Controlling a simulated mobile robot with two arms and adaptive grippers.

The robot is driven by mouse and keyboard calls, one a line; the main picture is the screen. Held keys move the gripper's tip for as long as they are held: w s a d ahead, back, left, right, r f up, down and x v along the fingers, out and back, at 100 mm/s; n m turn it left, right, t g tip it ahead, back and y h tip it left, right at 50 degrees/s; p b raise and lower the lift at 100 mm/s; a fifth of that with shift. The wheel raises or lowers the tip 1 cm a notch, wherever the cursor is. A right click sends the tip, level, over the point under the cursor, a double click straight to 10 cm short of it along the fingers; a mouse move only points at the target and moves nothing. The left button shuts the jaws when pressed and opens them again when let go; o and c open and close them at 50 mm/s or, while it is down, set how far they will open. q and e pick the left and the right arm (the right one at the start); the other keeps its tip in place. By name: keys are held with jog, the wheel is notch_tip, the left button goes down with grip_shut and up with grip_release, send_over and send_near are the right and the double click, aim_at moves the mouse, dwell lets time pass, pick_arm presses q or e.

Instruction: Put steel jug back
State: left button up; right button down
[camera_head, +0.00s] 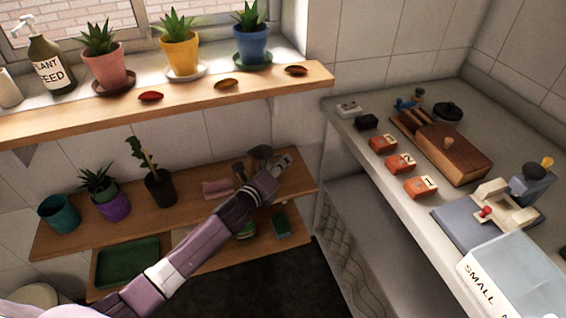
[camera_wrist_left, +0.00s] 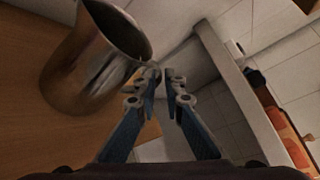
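The steel jug (camera_wrist_left: 85,65) stands in the upper left of the left wrist view, on a wooden surface. Its dark opening and rim face toward the fingers. My left gripper (camera_wrist_left: 163,75) is just right of the jug. Its fingertips are close together with a narrow, empty gap, and the left tip is near the rim; I cannot tell whether it touches. In the head view, my left gripper (camera_head: 284,161) is over the right part of the lower wooden shelf (camera_head: 303,187). Small dark and brown items beside it are partly hidden, so the jug is unclear there. My right gripper is not in view.
More pots stand on the lower shelf's left. The right counter holds orange numbered boxes (camera_head: 401,163), a wooden box (camera_head: 455,152) and a clear bin (camera_head: 515,275).

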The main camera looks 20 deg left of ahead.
pick_arm(q)
jog(key=shift+o, duration=1.1)
jog(key=shift+r, duration=0.2)
jog(key=v, duration=1.2)
